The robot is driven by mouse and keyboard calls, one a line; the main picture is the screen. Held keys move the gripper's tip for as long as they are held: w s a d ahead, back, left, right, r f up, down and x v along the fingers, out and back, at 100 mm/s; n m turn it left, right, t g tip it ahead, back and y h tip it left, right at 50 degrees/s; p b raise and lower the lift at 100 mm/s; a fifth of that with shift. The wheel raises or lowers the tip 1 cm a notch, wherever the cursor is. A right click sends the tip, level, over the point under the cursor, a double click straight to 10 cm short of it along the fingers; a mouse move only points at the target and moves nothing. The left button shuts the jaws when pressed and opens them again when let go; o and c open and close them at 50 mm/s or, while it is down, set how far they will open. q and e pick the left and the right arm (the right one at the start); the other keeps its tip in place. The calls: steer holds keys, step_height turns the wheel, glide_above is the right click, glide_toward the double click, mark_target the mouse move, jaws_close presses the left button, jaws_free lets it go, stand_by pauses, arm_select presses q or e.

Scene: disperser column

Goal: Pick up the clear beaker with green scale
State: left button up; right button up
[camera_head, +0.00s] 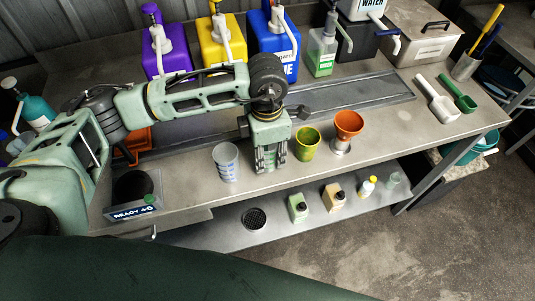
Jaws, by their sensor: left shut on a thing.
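My left gripper (270,160) points down over the bench between a clear beaker and a green cup. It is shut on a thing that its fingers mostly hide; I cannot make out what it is. The clear beaker (226,163) with bluish-looking marks stands upright just left of the gripper, apart from it. A small clear vessel (391,182) stands on the lower shelf at the right; its markings are too small to read. I cannot make out a green scale on either. My right gripper is not in view.
The green cup (307,144) and an orange funnel (348,125) on a stand are close right of the gripper. Purple (162,55), yellow (221,45) and blue (274,45) dispensers line the back. Scoops (438,102) lie at the right. The bench front right is clear.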

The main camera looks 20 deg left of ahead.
arm_select(q)
steer(key=shift+c, duration=1.2)
steer(key=shift+r, duration=0.1)
